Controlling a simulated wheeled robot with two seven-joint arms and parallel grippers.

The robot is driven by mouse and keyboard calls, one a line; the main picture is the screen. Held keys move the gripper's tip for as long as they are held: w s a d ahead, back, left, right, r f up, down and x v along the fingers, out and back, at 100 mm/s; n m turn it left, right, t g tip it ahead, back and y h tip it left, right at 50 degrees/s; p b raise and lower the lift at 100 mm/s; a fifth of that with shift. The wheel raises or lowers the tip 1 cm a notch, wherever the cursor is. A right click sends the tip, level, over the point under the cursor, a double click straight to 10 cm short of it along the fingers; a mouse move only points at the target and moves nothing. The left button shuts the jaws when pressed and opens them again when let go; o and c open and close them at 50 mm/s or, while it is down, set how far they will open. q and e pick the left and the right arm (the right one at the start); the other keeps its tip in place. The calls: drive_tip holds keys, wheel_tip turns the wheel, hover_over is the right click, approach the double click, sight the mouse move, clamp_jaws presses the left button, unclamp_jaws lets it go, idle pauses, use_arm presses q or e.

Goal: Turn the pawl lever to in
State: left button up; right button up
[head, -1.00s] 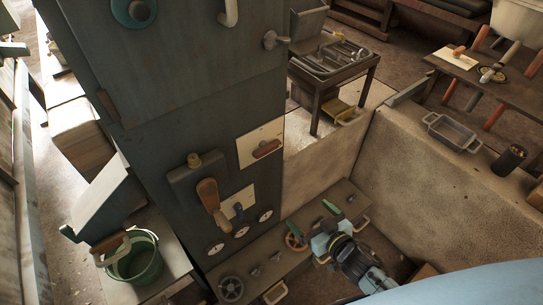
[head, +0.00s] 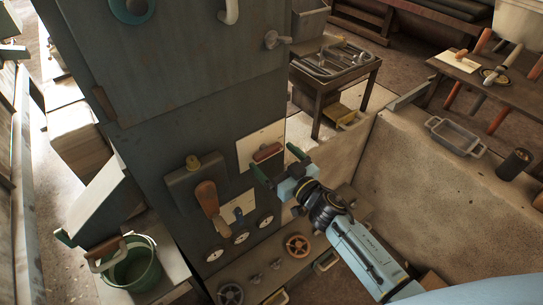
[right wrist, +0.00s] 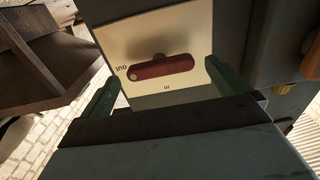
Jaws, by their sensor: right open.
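The pawl lever is a red bar (head: 266,152) on a cream plate (head: 246,156) on the front of the dark cabinet. In the right wrist view the red bar (right wrist: 165,67) lies nearly level, its pivot-like dot end at the left beside the word "out". The word "in" stands below the bar on the plate. My right gripper (head: 279,165) is open, its two green fingers spread just in front of the plate. In the right wrist view the fingers stand either side of the bar, with nothing between them; contact is not visible. My left gripper is not in view.
A wooden-handled lever (head: 207,197) and round gauges (head: 240,236) are left of the plate on the dark cabinet (head: 200,125). An orange handwheel (head: 298,245) sits on the low ledge below. A green bucket (head: 135,264) stands at lower left.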

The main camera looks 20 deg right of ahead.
drive_tip(key=shift+x, duration=1.1)
drive_tip(key=c, duration=0.9)
